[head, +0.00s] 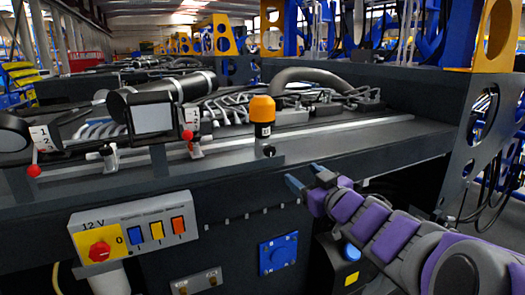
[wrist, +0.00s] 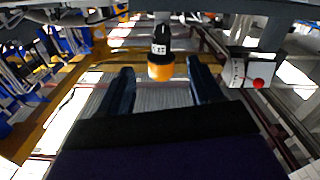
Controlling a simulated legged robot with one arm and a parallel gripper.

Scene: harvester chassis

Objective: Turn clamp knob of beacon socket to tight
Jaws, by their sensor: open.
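The beacon (head: 262,108) has an orange cap and stands upright in a dark socket (head: 264,142) with a white label, on the chassis edge. A small black clamp knob (head: 269,151) sticks out low on the socket's front. My gripper (head: 307,178) is open and empty, below and right of the knob and apart from it. In the wrist view the picture is upside down; the orange beacon (wrist: 161,71) shows between and beyond the fingers of my gripper (wrist: 160,66). I cannot make out the knob there.
A 12 V switch panel (head: 135,228) with a red rotary knob sits on the front wall, lower left. A dark upright plate (head: 480,125) bounds the right.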

